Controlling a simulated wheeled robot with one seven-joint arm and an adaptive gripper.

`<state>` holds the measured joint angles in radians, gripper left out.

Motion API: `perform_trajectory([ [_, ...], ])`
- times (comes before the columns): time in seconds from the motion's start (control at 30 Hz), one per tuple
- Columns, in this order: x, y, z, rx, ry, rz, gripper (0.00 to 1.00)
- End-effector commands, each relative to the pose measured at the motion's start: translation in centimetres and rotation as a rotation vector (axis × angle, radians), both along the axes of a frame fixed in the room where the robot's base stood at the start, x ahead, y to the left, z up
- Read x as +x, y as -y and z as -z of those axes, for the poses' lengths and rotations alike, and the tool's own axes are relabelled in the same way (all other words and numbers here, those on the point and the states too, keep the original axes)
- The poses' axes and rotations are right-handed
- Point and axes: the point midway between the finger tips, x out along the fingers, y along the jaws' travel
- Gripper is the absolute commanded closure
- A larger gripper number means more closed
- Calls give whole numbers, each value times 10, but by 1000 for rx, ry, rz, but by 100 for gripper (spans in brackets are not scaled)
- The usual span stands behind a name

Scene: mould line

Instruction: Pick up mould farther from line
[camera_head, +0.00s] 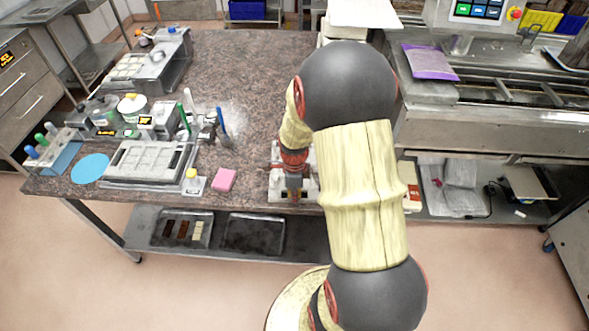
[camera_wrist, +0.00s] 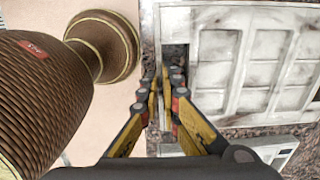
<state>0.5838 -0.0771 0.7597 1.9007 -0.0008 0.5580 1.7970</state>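A worn white mould (camera_wrist: 250,62) with several rectangular cavities fills the upper right of the wrist view. A slot runs beside the bar at its left end. My gripper (camera_wrist: 164,80) is at that end, its fingers close together with the narrow end bar between them. Finger contact is partly hidden. Part of a second pale mould (camera_wrist: 282,152) shows at the bottom right of the wrist view, largely behind my gripper. In the head view my gripper (camera_head: 293,188) is over pale mould parts (camera_head: 308,186) at the table's front edge; my arm hides much there.
The stone-topped table (camera_head: 245,75) carries a grey tray (camera_head: 145,162), a pink block (camera_head: 224,180), a blue disc (camera_head: 90,168) and tools on the left. The metal line (camera_head: 490,130) stands to the right, with a purple packet (camera_head: 430,62) on it. The table's middle is clear.

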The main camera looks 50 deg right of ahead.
Motion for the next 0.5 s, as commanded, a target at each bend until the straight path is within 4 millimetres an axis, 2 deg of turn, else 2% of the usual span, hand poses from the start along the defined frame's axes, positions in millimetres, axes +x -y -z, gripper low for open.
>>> perform_trajectory([
  [0.5,1,0,-4,-1,1,0,100],
])
